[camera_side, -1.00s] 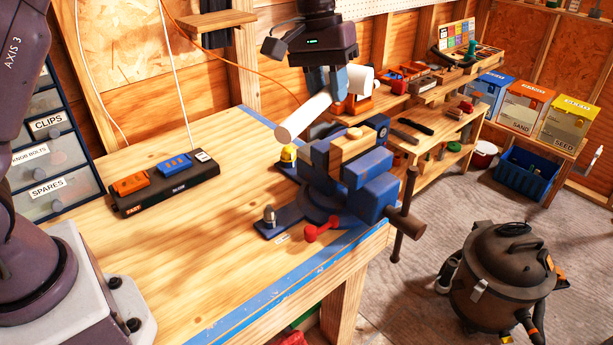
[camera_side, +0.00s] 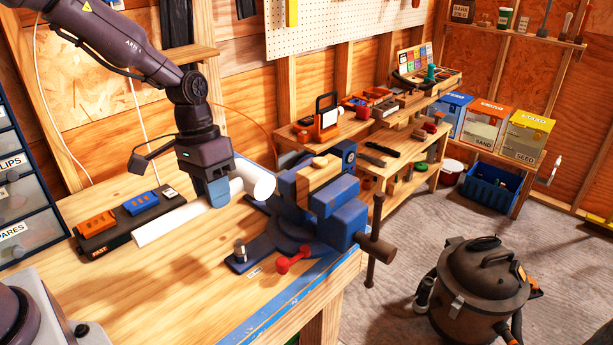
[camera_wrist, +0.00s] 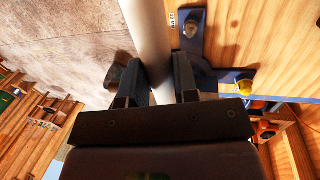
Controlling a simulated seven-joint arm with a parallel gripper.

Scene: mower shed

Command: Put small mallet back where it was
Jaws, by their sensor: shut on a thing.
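The small mallet is plain white. In the side view its thicker end (camera_side: 262,182) is at the right, beside the vise, and its long shaft (camera_side: 172,222) slants down to the left, close to the black charger's front. My gripper (camera_side: 218,193) is shut around its middle, fingers pointing down. In the wrist view the white shaft (camera_wrist: 147,35) runs up between the fingers of my gripper (camera_wrist: 158,82) and out of the top edge. Whether the mallet touches the bench I cannot tell. The fingers partly hide its middle.
A blue vise (camera_side: 300,210) with a red-knobbed lever stands right of the mallet. The black charger (camera_side: 125,220) carries orange and blue blocks. Bare wooden bench (camera_side: 170,285) lies in front. A lower shelf unit and a shop vacuum (camera_side: 475,285) are farther right.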

